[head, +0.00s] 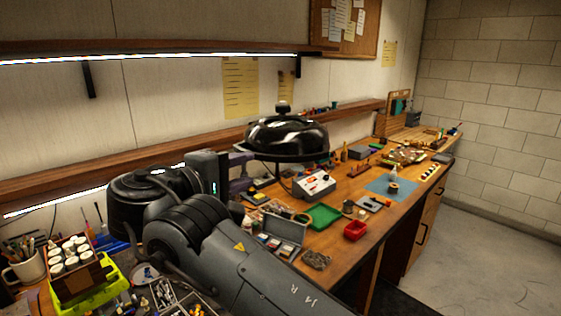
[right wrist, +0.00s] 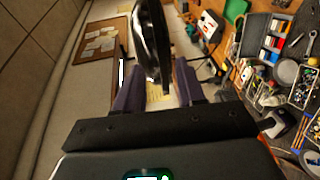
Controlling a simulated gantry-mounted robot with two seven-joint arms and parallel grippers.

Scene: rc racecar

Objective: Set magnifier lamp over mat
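The magnifier lamp (head: 287,134) has a black round head with a glossy dome and a flat rim, raised above the bench left of the mat. A thin dark stalk drops below it. The blue mat (head: 377,187) lies flat on the bench, with a small round item on it. My right gripper (head: 241,165) is at the left edge of the lamp's rim. In the right wrist view, its purple fingers (right wrist: 158,80) stand apart on either side of the lamp rim (right wrist: 166,65), with a gap showing beside it. Firm contact cannot be told. My left gripper is not in view.
A grey open case (head: 281,235) and a yellow-green crate (head: 88,290) are nearer. The air above the mat is clear.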

